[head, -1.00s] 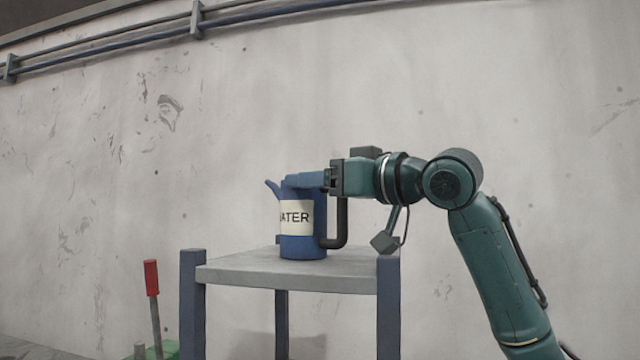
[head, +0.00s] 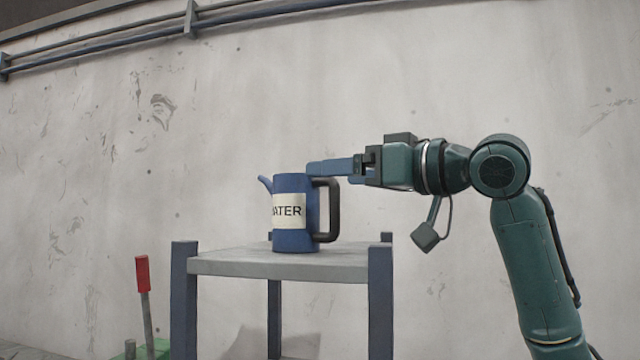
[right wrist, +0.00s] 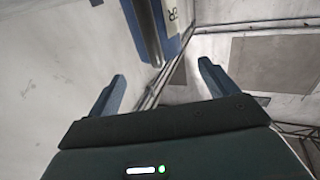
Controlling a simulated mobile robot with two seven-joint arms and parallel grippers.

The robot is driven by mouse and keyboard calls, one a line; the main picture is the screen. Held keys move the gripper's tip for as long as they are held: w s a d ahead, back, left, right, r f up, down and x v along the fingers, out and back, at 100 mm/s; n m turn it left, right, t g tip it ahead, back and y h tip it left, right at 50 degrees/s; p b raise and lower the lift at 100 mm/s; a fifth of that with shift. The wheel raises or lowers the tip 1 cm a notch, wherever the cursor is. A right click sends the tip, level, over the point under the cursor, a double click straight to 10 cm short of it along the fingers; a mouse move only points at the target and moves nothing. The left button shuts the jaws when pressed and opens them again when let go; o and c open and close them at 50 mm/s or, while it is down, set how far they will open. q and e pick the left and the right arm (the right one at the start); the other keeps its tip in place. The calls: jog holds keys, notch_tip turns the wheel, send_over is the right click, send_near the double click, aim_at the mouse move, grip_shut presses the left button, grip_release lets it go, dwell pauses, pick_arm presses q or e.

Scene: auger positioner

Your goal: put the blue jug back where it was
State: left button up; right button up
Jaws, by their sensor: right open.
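The blue jug (head: 290,237) stands upright on the grey top of a small stand (head: 300,268). It has a white label ending in "ATER", a spout to the left and a dark handle (head: 333,210) to the right. My right gripper (head: 312,168) is at the height of the jug's top, on its handle side, with its fingers pointing left. In the right wrist view its two blue fingers (right wrist: 160,85) are spread apart with nothing between them. The jug's handle and part of its blue body (right wrist: 172,30) show beyond the fingertips. My left gripper is not in view.
A red-handled lever (head: 142,275) rises beside a green object (head: 155,349) left of the stand. A pale wall with pipes (head: 120,45) stands behind. The stand top is bare around the jug, and its corner posts rise slightly above it.

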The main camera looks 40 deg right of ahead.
jog(key=b+v, duration=0.1)
jog(key=v, duration=0.5)
dwell(0.5)
